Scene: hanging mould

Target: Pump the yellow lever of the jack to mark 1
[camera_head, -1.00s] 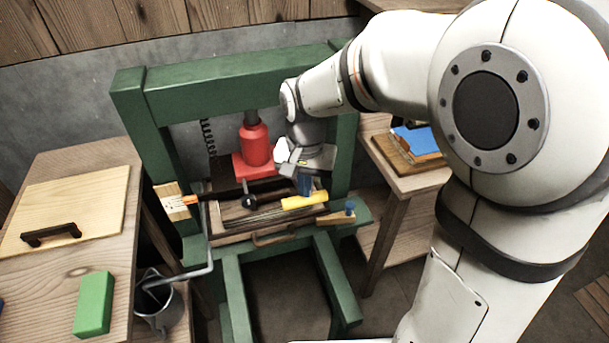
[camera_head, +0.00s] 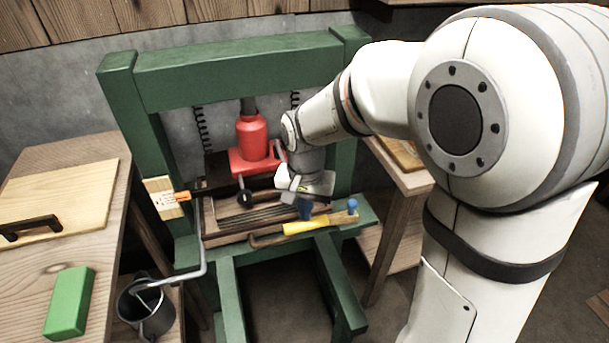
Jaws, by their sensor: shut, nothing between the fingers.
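The red jack (camera_head: 252,138) stands on a red base inside the green press frame. Its yellow lever (camera_head: 302,225) points toward the front right and is low, in front of the wooden tray. My gripper (camera_head: 304,211) is shut, its blue fingertips just above the yellow lever and apparently touching it from above; exact contact cannot be told. A pale mark plate (camera_head: 161,203) is on the left post, with an orange pointer (camera_head: 183,196) at its right side. The marks are too small to read.
A wooden tray (camera_head: 212,240) with dark rods lies beneath the jack. A blue knob (camera_head: 353,205) is at its right. My arm covers the right.

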